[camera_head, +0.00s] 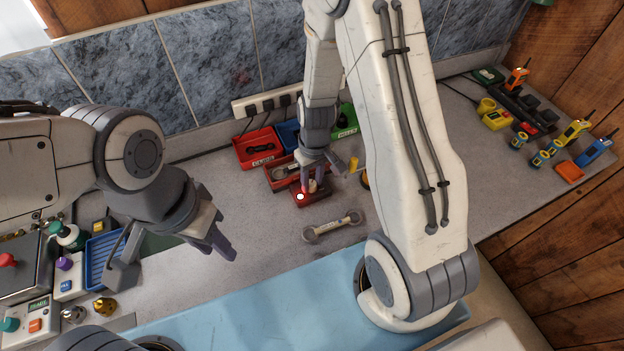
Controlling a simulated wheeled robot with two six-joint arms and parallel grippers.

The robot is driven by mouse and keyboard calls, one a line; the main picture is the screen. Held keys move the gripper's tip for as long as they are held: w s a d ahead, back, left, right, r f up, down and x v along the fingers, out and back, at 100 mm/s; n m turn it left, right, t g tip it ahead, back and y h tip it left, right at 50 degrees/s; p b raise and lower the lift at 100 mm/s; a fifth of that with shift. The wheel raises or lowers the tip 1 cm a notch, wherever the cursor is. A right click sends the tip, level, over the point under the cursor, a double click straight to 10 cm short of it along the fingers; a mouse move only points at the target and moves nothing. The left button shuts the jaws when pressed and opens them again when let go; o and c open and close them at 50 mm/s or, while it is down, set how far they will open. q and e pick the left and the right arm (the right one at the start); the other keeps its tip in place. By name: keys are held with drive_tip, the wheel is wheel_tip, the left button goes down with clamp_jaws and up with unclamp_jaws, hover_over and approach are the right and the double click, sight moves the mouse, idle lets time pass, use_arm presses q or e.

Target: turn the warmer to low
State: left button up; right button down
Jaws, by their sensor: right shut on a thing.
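A small red box (309,198) with a glowing white spot on its top stands on the grey counter near the middle; it appears to be the warmer. My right gripper (313,184) points down over this box and is shut on a small pale knob on its top. The fingers largely hide the knob, and I cannot read its setting. My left gripper (224,248) hangs over the counter to the left, apart from the red box. Its fingers are close together and I cannot tell whether they are open.
A wrench-like tool (331,227) lies in front of the red box. Red trays (258,147) stand behind it, by a power strip (268,101). A blue tray (104,258) and boxes with coloured knobs are at left. Yellow and blue handheld devices (574,132) are at right.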

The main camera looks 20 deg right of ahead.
sight(313, 183)
drive_tip(key=shift+m, duration=1.2)
drive_tip(key=c, duration=0.5)
unclamp_jaws()
drive_tip(key=shift+c, duration=0.2)
drive_tip(key=shift+r, duration=0.15)
wheel_tip(313, 183, up, 10)
drive_tip(key=b, duration=0.1)
drive_tip(key=shift+d+r, duration=0.15)
drive_tip(key=shift+d, duration=0.1)
drive_tip(key=s+a+r+n+b, duration=0.1)
drive_tip(key=s+a+n+b, duration=0.2)
drive_tip(key=s+a, duration=0.3)
drive_tip(key=s+a+r+n+b, duration=0.1)
drive_tip(key=s+a+n+b, duration=0.2)
drive_tip(key=s+a, duration=0.4)
drive_tip(key=s+n, duration=0.1)
drive_tip(key=s, duration=0.4)
drive_tip(key=shift+s+a+r, duration=0.25)
drive_tip(key=shift+a, duration=0.05)
